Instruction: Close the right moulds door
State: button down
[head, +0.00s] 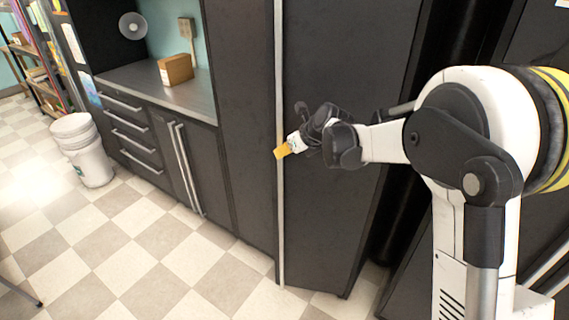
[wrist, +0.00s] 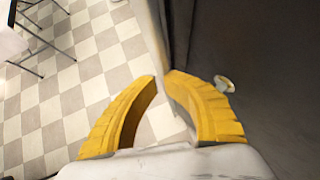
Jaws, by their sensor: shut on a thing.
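The tall dark door panel (head: 335,100) stands right of a pale vertical strip, its near edge or a long handle, in the head view. I take it for the right moulds door. In the wrist view its dark face (wrist: 265,50) fills the right side. My gripper (head: 283,151) reaches in from the right, its yellow fingertips at the pale strip about halfway up. In the wrist view the gripper (wrist: 161,78) has its curved yellow fingers nearly together, with the pale strip (wrist: 153,35) running between the tips. The exact contact is partly hidden by the fingers.
A dark counter with drawers (head: 130,135) stands left, with a cardboard box (head: 175,69) on top. White buckets (head: 85,150) stand on the floor beside it. The checkered floor (head: 130,245) in front is clear. In the wrist view, a small pale round piece (wrist: 225,84) shows beside the right finger.

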jog(key=w, duration=0.3)
jog(key=w+d+p, duration=0.1)
jog(key=w, duration=0.3)
jog(key=w+d, duration=0.1)
jog(key=w, duration=0.3)
jog(key=shift+r+p, duration=0.15)
jog(key=shift+p, duration=0.2)
jog(key=shift+w, duration=0.1)
